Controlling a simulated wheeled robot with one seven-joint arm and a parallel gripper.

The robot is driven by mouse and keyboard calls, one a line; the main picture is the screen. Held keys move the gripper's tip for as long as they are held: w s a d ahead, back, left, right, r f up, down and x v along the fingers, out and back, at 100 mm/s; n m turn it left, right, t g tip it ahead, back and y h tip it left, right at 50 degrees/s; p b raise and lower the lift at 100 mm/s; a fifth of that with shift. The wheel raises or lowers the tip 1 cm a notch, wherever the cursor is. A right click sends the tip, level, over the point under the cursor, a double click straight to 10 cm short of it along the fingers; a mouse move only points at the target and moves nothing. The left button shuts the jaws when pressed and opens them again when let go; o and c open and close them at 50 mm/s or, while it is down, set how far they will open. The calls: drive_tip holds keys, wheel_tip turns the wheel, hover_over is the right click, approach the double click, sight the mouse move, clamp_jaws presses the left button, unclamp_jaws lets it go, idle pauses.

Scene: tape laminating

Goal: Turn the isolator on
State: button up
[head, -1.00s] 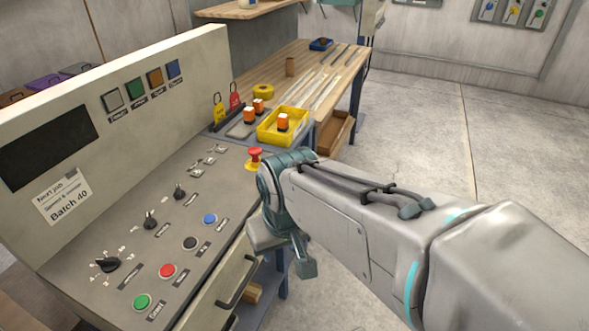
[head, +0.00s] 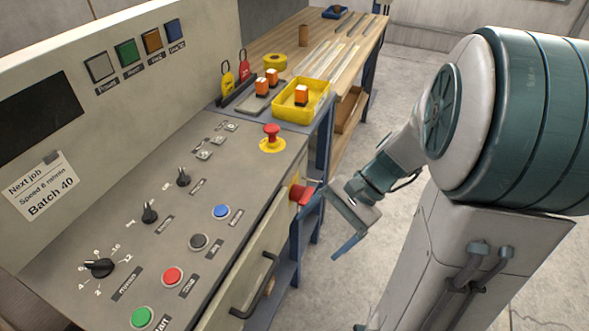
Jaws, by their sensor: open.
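A red rotary handle on a yellow plate, which looks like the isolator (head: 301,193), sits on the front face of the console, near its right end. Its label and exact switch position cannot be read. My gripper (head: 326,222) is open and empty, just right of and slightly below the handle. One finger reaches close to the handle; I cannot tell whether it touches. The other finger points down and left, lower in the picture.
On the sloping console (head: 150,270) are a red mushroom button (head: 271,134), selector knobs and coloured push buttons. A drawer handle (head: 256,285) juts from its front. A yellow tray (head: 304,103) stands behind.

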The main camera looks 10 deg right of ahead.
drive_tip(key=w+d+f+m+t+y+b, duration=0.4)
drive_tip(key=w+d+f+m+t+y, duration=0.15)
drive_tip(key=w+f+m, duration=0.2)
drive_tip(key=m+t+y+b, duration=0.1)
drive_tip(key=m+t+b, duration=0.1)
drive_tip(key=m+t, duration=0.45)
approach(307, 195)
drive_tip(key=shift+m, duration=0.3)
drive_tip(key=b+x, duration=0.1)
drive_tip(key=x, duration=0.9)
drive_tip(key=shift+f, duration=0.15)
drive_tip(key=c, duration=1.4)
